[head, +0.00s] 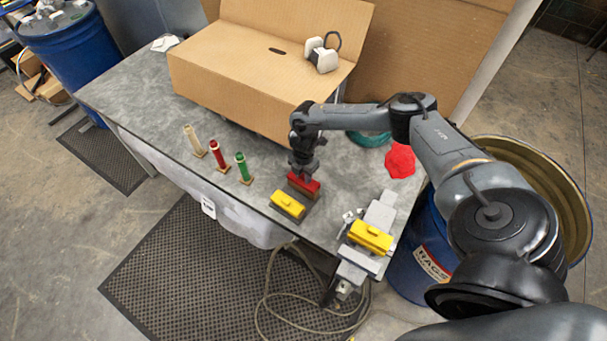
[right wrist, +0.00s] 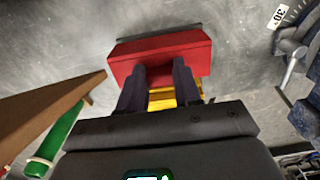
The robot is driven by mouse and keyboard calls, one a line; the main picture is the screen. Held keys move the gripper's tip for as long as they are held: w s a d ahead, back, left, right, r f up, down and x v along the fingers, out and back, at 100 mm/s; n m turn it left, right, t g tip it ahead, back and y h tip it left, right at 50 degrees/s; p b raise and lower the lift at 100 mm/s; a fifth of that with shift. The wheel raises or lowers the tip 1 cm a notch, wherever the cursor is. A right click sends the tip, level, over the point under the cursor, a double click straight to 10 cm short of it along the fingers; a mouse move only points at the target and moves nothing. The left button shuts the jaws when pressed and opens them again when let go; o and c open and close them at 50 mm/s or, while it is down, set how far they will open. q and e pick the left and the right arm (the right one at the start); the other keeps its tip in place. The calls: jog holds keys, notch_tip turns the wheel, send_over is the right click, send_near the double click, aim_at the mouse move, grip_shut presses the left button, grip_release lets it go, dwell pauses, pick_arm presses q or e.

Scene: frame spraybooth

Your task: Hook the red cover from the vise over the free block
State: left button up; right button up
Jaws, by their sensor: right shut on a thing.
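My right gripper (head: 304,178) points down and is shut on the red cover (head: 309,184). In the right wrist view the red cover (right wrist: 165,55) lies across both fingertips (right wrist: 160,75). The red cover is at a dark block behind a yellow cover (head: 288,204) near the table's front edge; I cannot tell whether it rests on the block or hangs just above it. That yellow cover also shows between the fingers in the right wrist view (right wrist: 162,104). The grey vise (head: 379,217) stands to the right with another yellow cover (head: 370,236) on it. My left gripper is out of view.
A cardboard box (head: 235,85) fills the back. A red cloth (head: 400,161) lies at the right, beside a blue drum (head: 415,260).

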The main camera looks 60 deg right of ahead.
aim_at(303, 177)
jog(key=shift+f+b, duration=0.6)
jog(key=shift+f, duration=0.35)
jog(key=o, duration=1.1)
jog(key=shift+o, duration=0.2)
notch_tip(303, 177, up, 9)
jog(key=shift+r, duration=0.95)
